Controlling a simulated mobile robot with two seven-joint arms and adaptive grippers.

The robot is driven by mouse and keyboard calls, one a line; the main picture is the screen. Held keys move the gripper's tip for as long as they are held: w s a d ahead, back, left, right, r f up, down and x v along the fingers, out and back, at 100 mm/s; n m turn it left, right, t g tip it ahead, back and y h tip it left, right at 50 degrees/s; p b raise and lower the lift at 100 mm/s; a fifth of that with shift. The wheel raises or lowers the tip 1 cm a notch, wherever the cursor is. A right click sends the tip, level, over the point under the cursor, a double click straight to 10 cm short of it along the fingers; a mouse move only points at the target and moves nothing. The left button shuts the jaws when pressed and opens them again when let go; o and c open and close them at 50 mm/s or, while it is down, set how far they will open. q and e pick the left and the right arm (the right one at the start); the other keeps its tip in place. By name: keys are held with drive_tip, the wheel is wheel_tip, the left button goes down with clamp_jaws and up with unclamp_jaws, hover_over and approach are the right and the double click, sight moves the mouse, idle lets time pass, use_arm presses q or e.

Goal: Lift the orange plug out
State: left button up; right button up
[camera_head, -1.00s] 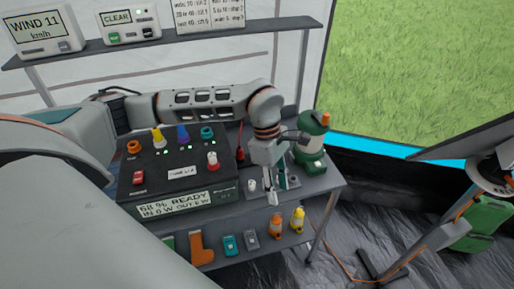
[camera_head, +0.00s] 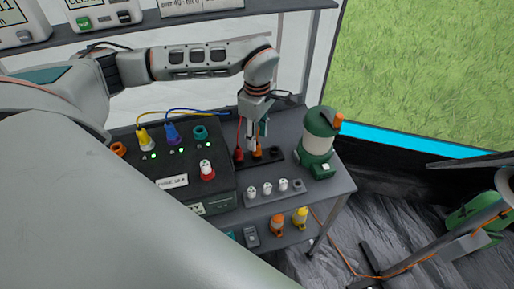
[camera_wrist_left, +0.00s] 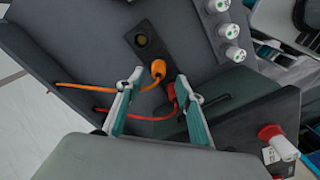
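The orange plug (camera_wrist_left: 158,68) stands in a dark strip holder (camera_wrist_left: 142,42), with an orange cable (camera_wrist_left: 85,86) running left. In the head view the orange plug (camera_head: 258,153) is partly hidden by my left gripper (camera_head: 256,143). In the left wrist view my left gripper (camera_wrist_left: 160,78) is open, with its fingertips on either side of the orange plug's line. I cannot tell whether they touch it. A red plug (camera_wrist_left: 172,92) stands close beside the orange one, near the right finger. My right gripper is not in view.
A power box (camera_head: 150,165) with a yellow plug (camera_head: 143,139) and a blue plug (camera_head: 171,134) stands left. A green lantern (camera_head: 318,143) stands close right. A shelf (camera_head: 190,22) runs behind.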

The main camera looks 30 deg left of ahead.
use_arm(q)
wheel_tip(320, 180, down, 5)
drive_tip(key=shift+w+a+r, duration=0.1)
drive_tip(key=shift+c, duration=0.4)
clamp_jaws()
